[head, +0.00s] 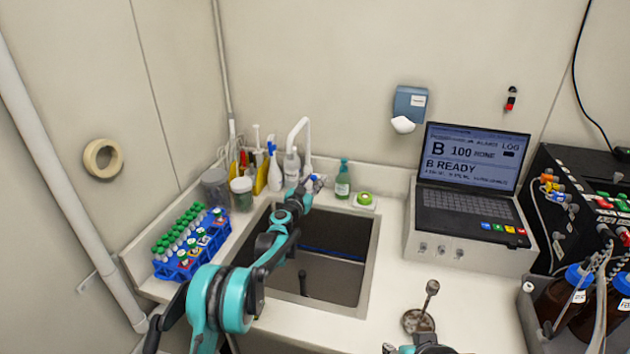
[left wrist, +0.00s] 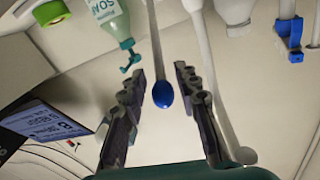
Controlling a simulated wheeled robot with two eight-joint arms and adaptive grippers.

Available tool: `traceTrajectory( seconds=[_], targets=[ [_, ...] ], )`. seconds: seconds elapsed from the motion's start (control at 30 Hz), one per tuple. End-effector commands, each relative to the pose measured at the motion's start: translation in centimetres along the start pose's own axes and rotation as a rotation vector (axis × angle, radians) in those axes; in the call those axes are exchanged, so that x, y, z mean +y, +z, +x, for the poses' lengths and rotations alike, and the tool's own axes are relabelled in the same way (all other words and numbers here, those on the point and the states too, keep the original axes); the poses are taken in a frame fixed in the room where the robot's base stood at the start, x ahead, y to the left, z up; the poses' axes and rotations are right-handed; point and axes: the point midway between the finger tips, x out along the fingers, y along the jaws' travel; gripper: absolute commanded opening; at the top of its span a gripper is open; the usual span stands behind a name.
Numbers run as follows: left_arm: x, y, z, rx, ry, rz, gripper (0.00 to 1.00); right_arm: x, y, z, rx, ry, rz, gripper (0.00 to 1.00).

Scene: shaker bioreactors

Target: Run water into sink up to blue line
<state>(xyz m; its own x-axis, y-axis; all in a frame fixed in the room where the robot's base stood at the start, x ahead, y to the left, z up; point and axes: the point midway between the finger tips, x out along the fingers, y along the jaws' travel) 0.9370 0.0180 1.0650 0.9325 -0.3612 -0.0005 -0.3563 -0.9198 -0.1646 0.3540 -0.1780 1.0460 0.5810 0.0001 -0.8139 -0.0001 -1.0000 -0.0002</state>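The sink (head: 368,262) is a steel basin in the counter, with a blue line (head: 335,252) across its inner wall. I cannot make out any water in it. A white gooseneck tap (head: 298,128) stands behind it. My left gripper (head: 312,184) is over the sink's back edge, near the tap's base. In the left wrist view, its two fingers (left wrist: 160,70) are open around a thin pale lever with a blue tip (left wrist: 163,95), with gaps on both sides. My left arm hides part of the sink. A teal part of my right gripper (head: 425,347) shows at the bottom edge.
A green soap bottle (head: 343,182) and a green-topped white item (head: 364,199) stand right of the tap. A blue tube rack (head: 190,250) is left of the sink. A metal rod on a round base (head: 430,290) stands right of it. A laptop-like unit (head: 470,190) is further right.

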Motion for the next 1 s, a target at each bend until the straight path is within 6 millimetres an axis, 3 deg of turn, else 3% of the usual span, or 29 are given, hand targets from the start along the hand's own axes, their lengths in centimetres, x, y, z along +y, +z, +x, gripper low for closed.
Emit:
traceTrajectory(
  seconds=[0.2,0.43,0.47,0.57,0.6,1.0],
  targets=[
    [-0.1,0.0,1.7,0.0,-0.001,0.0,0.32,0.0,0.2,0.3,0.0,0.0,0.0,0.48],
    [-0.1,-0.1,1.8,0.0,-0.001,0.0,0.32,0.0,0.2,0.2,0.0,0.0,0.0,0.48],
    [-0.1,-0.1,1.8,0.0,-0.001,0.0,0.29,0.0,0.2,0.2,0.0,0.0,0.0,0.48],
    [-0.1,-0.1,1.8,0.0,-0.001,0.0,0.03,0.0,0.2,0.2,0.0,0.0,0.0,0.48],
    [-0.1,-0.1,1.8,0.0,-0.001,0.0,0.0,0.0,0.2,0.2,0.0,0.0,0.0,0.48],
    [0.0,0.0,1.8,0.002,0.0,0.0,0.0,0.0,0.2,0.3,0.0,0.0,0.0,0.48]
  ],
)
